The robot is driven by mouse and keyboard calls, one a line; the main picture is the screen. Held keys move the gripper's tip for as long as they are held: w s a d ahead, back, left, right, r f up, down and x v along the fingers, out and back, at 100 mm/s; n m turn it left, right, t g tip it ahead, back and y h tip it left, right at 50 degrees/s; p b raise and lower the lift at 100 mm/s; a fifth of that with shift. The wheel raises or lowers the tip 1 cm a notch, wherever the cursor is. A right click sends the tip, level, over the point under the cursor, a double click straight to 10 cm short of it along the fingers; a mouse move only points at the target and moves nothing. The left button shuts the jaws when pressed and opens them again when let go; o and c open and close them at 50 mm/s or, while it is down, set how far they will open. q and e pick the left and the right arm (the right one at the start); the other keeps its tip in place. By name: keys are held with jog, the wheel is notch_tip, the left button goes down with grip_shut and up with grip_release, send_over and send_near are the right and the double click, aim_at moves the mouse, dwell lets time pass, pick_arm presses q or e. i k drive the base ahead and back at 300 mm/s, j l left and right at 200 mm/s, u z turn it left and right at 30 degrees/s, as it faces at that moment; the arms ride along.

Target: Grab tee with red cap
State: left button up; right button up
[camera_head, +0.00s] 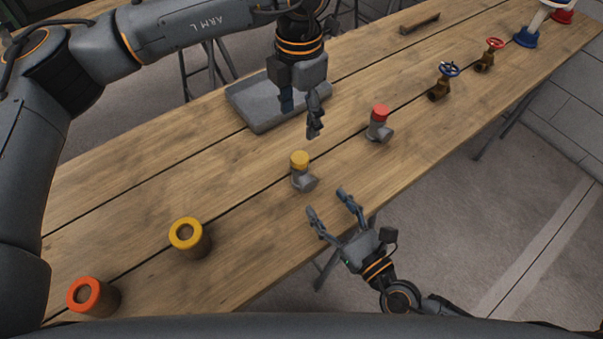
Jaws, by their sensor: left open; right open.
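The tee with the red cap (379,124) stands on the wooden table, right of the middle of the head view. It is a grey pipe fitting with a red top and a side outlet. A similar tee with a yellow cap (302,172) stands nearer and to its left. My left gripper (301,117) points down above the table, open and empty, to the left of the red-capped tee and apart from it. My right gripper (331,206) is open and empty at the table's near edge, below the yellow-capped tee.
A grey tray (250,112) lies behind my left gripper. Valves with a blue handwheel (449,70) and a red handwheel (494,44) stand farther right. A yellow-ringed part (187,234) and an orange-ringed part (86,294) stand at the lower left. A wooden bar (419,23) lies near the far edge.

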aim_at(377, 131)
jog(key=k+l, duration=1.2)
jog(key=k, duration=0.05)
